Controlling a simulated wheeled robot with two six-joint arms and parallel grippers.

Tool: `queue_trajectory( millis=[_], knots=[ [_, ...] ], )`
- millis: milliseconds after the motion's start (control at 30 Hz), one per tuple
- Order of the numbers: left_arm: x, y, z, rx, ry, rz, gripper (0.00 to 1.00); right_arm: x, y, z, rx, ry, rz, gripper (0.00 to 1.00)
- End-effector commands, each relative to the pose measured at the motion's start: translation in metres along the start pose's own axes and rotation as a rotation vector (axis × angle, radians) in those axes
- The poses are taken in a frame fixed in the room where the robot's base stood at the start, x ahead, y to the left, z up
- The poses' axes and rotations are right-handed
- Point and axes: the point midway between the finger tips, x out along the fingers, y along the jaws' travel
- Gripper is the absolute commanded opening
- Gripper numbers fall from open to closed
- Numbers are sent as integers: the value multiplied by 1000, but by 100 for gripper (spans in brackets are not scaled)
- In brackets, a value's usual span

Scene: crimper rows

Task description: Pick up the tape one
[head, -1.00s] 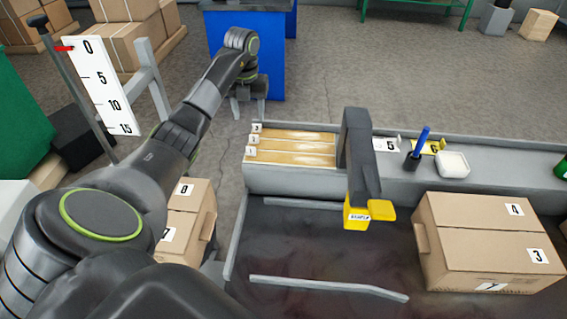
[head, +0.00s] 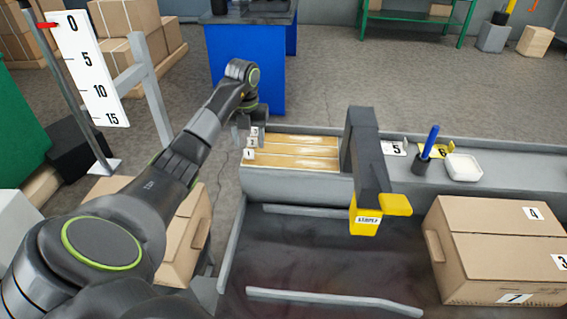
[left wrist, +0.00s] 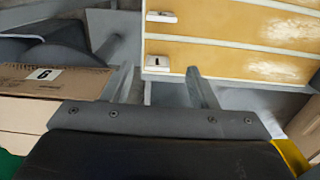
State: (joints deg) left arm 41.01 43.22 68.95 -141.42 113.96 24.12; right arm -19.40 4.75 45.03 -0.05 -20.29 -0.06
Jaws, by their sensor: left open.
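Several flat, tan, glossy strips (head: 295,151) lie side by side on the bench's left end, with white tags 1, 2 and 3 at their left ends. I cannot tell which item is the tape. My left gripper (head: 247,132) is at the left ends of these strips, near the tags. In the left wrist view, my left gripper (left wrist: 163,88) is open and empty, its fingers just below the strip tagged 1 (left wrist: 230,58). Whether a finger touches the strips I cannot tell. My right gripper is not in view.
A blue marker (head: 430,140) and white dish (head: 463,167) are further right. Cardboard boxes stand at the right (head: 500,235) and beside my left arm (head: 180,240).

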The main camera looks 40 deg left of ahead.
Motion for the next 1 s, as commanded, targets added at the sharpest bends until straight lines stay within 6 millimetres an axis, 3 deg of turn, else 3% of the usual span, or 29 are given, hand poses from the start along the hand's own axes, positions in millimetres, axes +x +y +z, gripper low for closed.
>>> queue_trajectory(
  millis=[233, 533, 900, 1000],
  knots=[
    [36, 2, -5, 0, 2, 0, 53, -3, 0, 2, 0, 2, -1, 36],
    [42, 3, -5, 1, 0, 0, 53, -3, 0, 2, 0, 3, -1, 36],
    [41, 3, -5, 0, 0, 0, 6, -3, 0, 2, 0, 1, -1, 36],
    [41, 3, -5, 0, 0, 0, 5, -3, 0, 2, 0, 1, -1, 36]
  ],
)
